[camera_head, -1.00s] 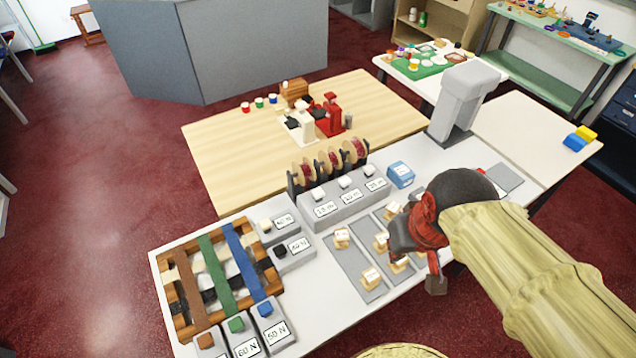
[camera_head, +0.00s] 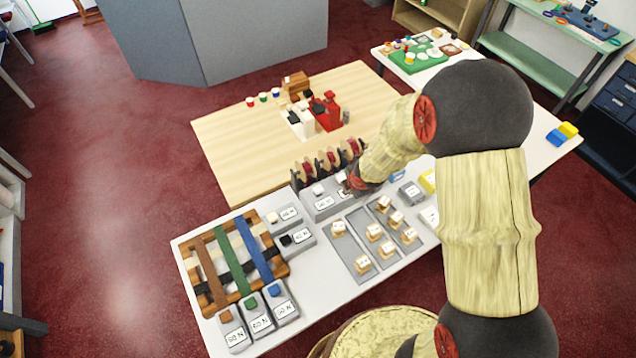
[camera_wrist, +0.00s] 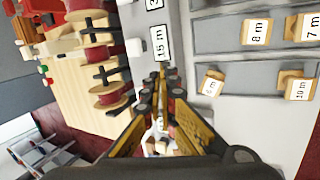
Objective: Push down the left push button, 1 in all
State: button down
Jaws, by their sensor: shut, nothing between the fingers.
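A grey block (camera_head: 325,208) stands behind the trays on the white counter and carries a row of white push buttons with printed labels. The left white button (camera_head: 317,189) is in plain sight and looks raised. The middle white button (camera_head: 340,177) shows just left of my gripper. My gripper (camera_head: 352,187) is shut and empty, pointing down over the right part of the block, and it hides the rest there. In the wrist view the shut fingertips (camera_wrist: 161,72) are beside a label reading 15 m (camera_wrist: 160,43). I cannot tell whether they touch anything.
Spools (camera_head: 328,163) stand close behind the block. Grey trays (camera_head: 352,250) with small labelled wooden pieces lie in front. A woven strap frame (camera_head: 283,270) and more labelled buttons (camera_head: 249,302) are at the left. The wooden table (camera_head: 240,150) is partly clear.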

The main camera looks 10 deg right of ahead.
jog(key=w+a+r+n+t+y, duration=0.2)
jog(key=w+a+r+n+y, duration=0.2)
jog(key=w+a+n, duration=0.3)
jog(key=a+n, duration=0.1)
jog(key=n, duration=0.3)
jog(key=shift+a+r+n+t, duration=0.15)
jog(key=shift+a+n+t, duration=0.15)
jog(key=shift+n, duration=0.1)
jog(key=b, duration=0.5)
send_over(320, 187)
notch_tip(320, 187, down, 8)
jog(key=shift+r, duration=0.15)
jog(key=shift+f+b, duration=0.6)
jog(key=shift+b, duration=0.05)
